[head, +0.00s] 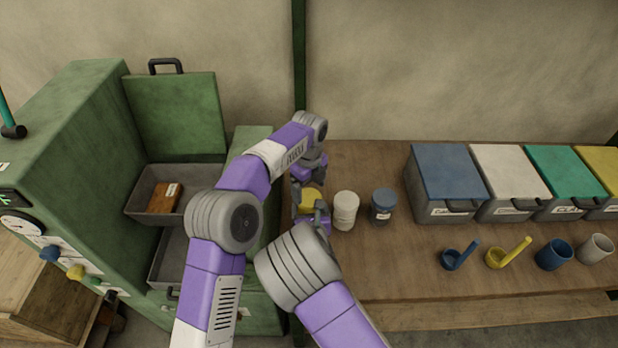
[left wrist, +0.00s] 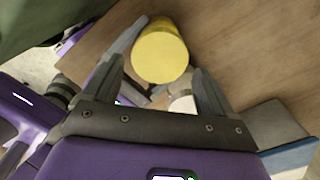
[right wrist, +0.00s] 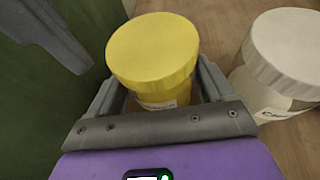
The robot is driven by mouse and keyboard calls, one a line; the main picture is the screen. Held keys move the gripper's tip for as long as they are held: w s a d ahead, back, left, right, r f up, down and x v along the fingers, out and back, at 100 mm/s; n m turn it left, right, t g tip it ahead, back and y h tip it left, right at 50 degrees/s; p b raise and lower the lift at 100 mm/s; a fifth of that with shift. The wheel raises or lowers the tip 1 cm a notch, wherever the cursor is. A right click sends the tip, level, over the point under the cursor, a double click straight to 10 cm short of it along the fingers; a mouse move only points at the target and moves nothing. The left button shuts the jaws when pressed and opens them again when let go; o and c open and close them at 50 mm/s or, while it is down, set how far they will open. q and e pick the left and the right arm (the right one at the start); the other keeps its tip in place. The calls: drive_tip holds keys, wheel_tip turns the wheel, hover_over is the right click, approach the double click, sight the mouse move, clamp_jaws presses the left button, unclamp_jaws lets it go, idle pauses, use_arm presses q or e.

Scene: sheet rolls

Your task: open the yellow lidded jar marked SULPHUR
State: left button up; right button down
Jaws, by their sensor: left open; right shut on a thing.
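The yellow lidded jar (head: 312,199) stands at the left end of the wooden bench, partly hidden by my arms, with its lid on. In the right wrist view the jar (right wrist: 155,60) sits between the fingers of my right gripper (right wrist: 158,95), which is shut on its body below the lid. Only part of its label shows and I cannot read it. My left gripper (left wrist: 165,85) is open above the jar, pointing down. In the left wrist view the yellow lid (left wrist: 160,52) lies ahead of and between its fingertips, apart from them.
A white-lidded jar (head: 345,210) stands close to the right of the yellow jar, then a blue-lidded jar (head: 383,205). Lidded bins (head: 447,180), scoops (head: 460,256) and cups (head: 553,254) are farther right. A green cabinet (head: 90,180) with open trays stands left.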

sight(309, 197)
use_arm(q)
drive_tip(key=shift+f, duration=1.75)
drive_tip(key=c, duration=0.9)
drive_tip(key=n, duration=1.2)
drive_tip(key=shift+r, duration=0.1)
drive_tip(key=n, duration=1.1)
